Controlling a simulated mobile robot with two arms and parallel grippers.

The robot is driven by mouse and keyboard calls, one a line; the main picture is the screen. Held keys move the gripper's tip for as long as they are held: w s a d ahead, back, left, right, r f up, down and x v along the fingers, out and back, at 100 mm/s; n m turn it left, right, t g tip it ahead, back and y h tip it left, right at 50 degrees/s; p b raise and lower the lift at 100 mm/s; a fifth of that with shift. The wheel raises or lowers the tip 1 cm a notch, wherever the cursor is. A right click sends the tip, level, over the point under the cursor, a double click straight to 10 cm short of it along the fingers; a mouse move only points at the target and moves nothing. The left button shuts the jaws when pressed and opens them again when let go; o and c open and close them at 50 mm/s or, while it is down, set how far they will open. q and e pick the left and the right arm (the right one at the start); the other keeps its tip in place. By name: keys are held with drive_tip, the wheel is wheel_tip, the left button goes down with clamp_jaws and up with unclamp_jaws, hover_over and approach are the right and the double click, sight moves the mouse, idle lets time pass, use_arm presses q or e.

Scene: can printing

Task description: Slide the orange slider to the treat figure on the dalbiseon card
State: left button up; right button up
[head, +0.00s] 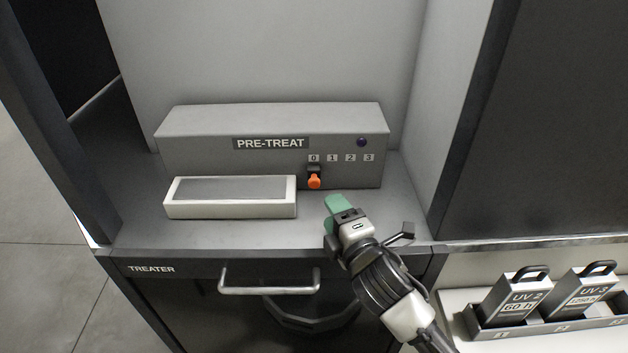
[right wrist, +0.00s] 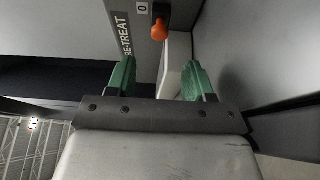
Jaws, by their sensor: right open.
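The orange slider (head: 314,181) sits under the 0 mark on the front of the grey PRE-TREAT box (head: 215,150). Marks 1, 2 and 3 run to its right. It also shows in the right wrist view (right wrist: 160,30), ahead of the fingers. My right gripper (head: 337,203) is just below and to the right of the slider, apart from it. Its green fingers (right wrist: 158,82) are open with nothing between them. No dalbiseon card shows in either view. My left gripper is not in view.
A white tray-like block (head: 230,212) with a grey top lies in front of the box, left of the slider. The TREATER drawer handle (head: 268,288) is below.

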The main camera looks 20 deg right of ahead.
sight(316, 185)
drive_tip(key=w, duration=0.2)
drive_tip(key=w+p, duration=0.1)
drive_tip(key=w, duration=0.2)
drive_tip(key=w+a, duration=0.1)
drive_tip(key=w, duration=0.1)
drive_tip(key=shift+w+p, duration=0.35)
drive_tip(key=shift+p, duration=0.05)
drive_tip(key=shift+w, duration=0.65)
drive_tip(key=shift+c, duration=0.5)
clamp_jaws()
